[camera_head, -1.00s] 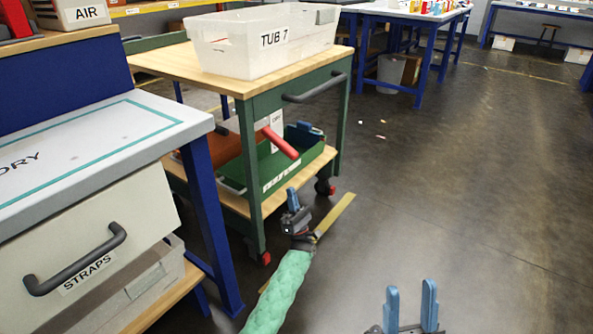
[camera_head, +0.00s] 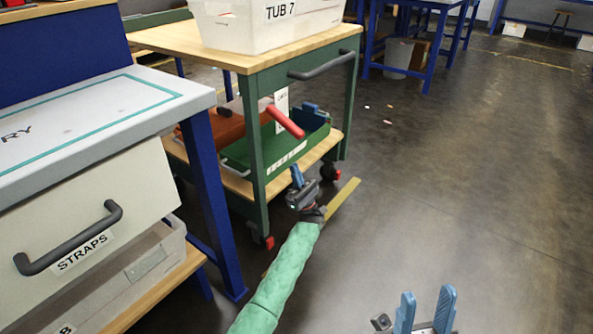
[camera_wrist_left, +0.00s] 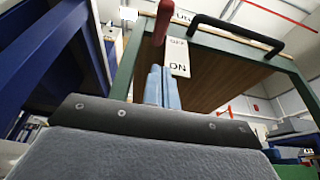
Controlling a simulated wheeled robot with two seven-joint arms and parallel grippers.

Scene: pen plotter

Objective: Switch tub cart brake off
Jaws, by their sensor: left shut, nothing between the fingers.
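The tub cart (camera_head: 257,159) has a green frame, a wooden top and a lower wooden shelf. Its red lever handle (camera_head: 286,121) sticks out from under the top, sloping down to the right. The handle (camera_wrist_left: 163,20) also shows in the left wrist view, beside a white label (camera_wrist_left: 178,57) with lettering, seemingly OFF above ON. My left gripper (camera_head: 297,177) is shut and empty, below the handle and apart from it in the head view. In the left wrist view its blue fingers (camera_wrist_left: 162,86) point up toward the handle. My right gripper (camera_head: 427,308) is open and empty over the floor.
The white TUB 7 bin (camera_head: 270,30) stands on the cart top. A green tray (camera_head: 265,152) sits on the lower shelf. A bench with the STRAPS drawer (camera_head: 90,215) and a blue leg (camera_head: 212,190) stands left. The floor at right is clear.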

